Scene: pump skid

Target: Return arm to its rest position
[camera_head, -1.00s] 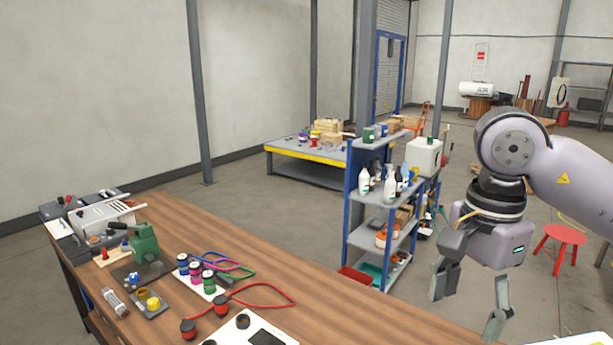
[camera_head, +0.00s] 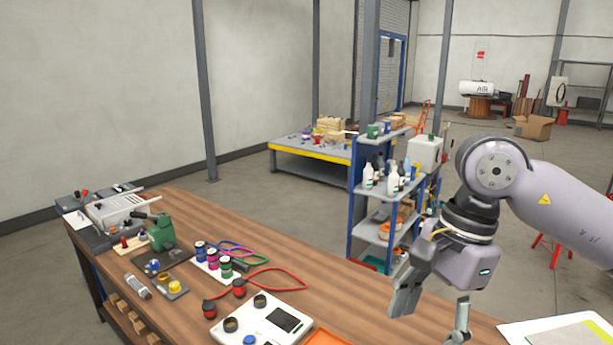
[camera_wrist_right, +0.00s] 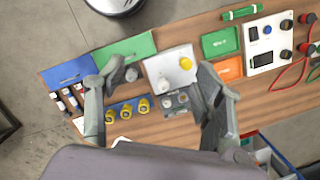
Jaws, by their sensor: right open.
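My right arm comes in from the right in the head view, bent at a grey elbow joint, with its right gripper (camera_head: 430,316) pointing down over the right end of the wooden bench (camera_head: 350,290). The gripper is open, with its two fingers apart and nothing visible between them. The gap between fingers and tray cannot be judged. My left gripper is not in view.
The bench holds a white control box (camera_head: 262,322), red cable (camera_head: 280,275), coloured canisters (camera_head: 212,260) and a green pump (camera_head: 160,233). A blue shelf rack (camera_head: 390,195) with bottles stands behind the bench, left of my arm. Open floor (camera_head: 260,215) lies between bench and wall.

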